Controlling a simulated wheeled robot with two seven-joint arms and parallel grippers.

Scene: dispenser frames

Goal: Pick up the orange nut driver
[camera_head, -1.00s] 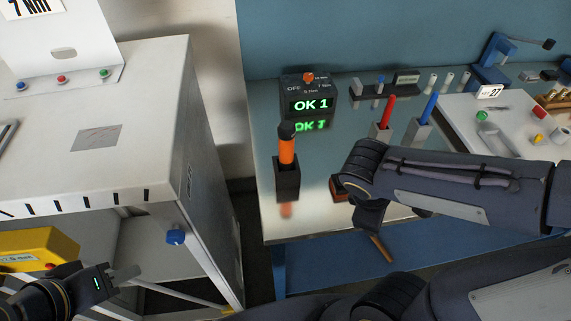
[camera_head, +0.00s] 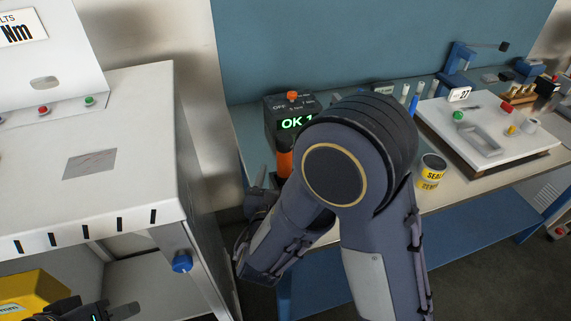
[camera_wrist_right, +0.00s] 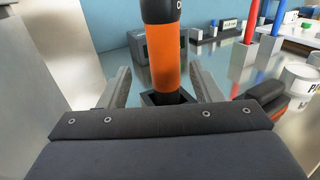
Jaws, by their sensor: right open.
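The orange nut driver (camera_head: 284,163) stands upright, with an orange grip and dark cap. In the head view my right arm hides part of it. In the right wrist view the orange nut driver (camera_wrist_right: 164,58) rises from a dark square holder (camera_wrist_right: 181,97). My right gripper (camera_wrist_right: 160,72) is open, with one finger on each side of the driver's lower grip; I cannot tell whether they touch it. In the head view my right gripper (camera_head: 262,188) is partly visible beside the driver. My left gripper (camera_head: 115,311) is at the bottom left, its jaw state unclear.
A controller box (camera_head: 283,110) showing green "OK 1" stands behind the driver. A yellow can (camera_head: 431,170) and a white board (camera_head: 490,135) with small parts are to the right. A white cabinet (camera_head: 130,90) is left, with a blue knob (camera_head: 181,262) on its side.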

